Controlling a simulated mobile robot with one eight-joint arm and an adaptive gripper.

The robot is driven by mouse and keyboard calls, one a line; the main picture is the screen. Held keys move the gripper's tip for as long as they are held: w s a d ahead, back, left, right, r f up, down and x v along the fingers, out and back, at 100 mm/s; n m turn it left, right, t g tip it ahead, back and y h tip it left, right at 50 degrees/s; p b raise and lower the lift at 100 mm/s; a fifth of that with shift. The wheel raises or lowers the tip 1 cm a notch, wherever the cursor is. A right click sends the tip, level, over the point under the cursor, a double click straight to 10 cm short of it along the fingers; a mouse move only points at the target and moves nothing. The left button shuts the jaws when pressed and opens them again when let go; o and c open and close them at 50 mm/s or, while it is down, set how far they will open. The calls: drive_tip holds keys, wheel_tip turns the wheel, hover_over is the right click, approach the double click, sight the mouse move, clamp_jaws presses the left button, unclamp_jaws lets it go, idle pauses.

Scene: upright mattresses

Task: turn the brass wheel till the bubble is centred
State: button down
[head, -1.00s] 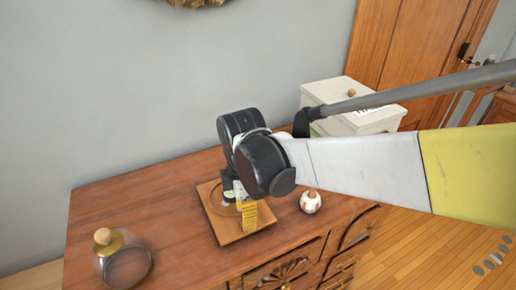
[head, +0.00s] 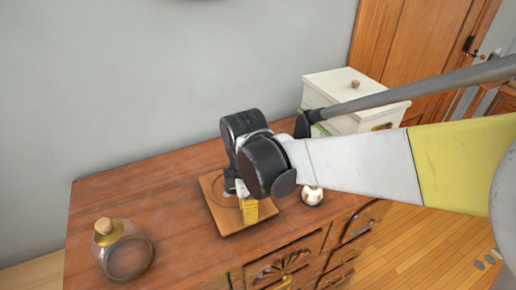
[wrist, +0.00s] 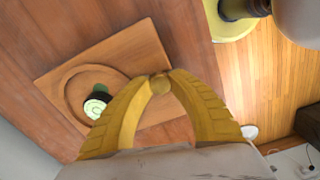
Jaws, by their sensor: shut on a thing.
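A square wooden board (head: 214,188) with a round ring groove lies on the dresser; it also shows in the wrist view (wrist: 70,70). My gripper (wrist: 161,76) has its yellow fingers closed at the board's edge, with the small round brass wheel (wrist: 160,86) between the fingertips. A small round level (wrist: 96,106), pale green with a dark rim, sits on the board left of the fingers and is partly covered by one. The bubble's place in it is too small to tell. In the head view my gripper (head: 250,212) reaches down over the board and the wheel is hidden.
The wooden dresser top (head: 170,220) carries a glass jar with a cork (head: 124,255) at the front left. A white and orange ball (head: 312,195) is close right of the board. A white box with a knob (head: 345,90) stands behind my arm.

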drive_tip(key=m+p, duration=0.1)
drive_tip(key=m, duration=0.5)
drive_tip(key=shift+m, duration=0.4)
drive_tip(key=m+p, duration=0.1)
drive_tip(key=m, duration=1.3)
drive_tip(key=shift+m+p, duration=0.3)
drive_tip(key=shift+p, duration=0.05)
drive_tip(key=m, duration=0.6)
drive_tip(key=shift+m, duration=0.4)
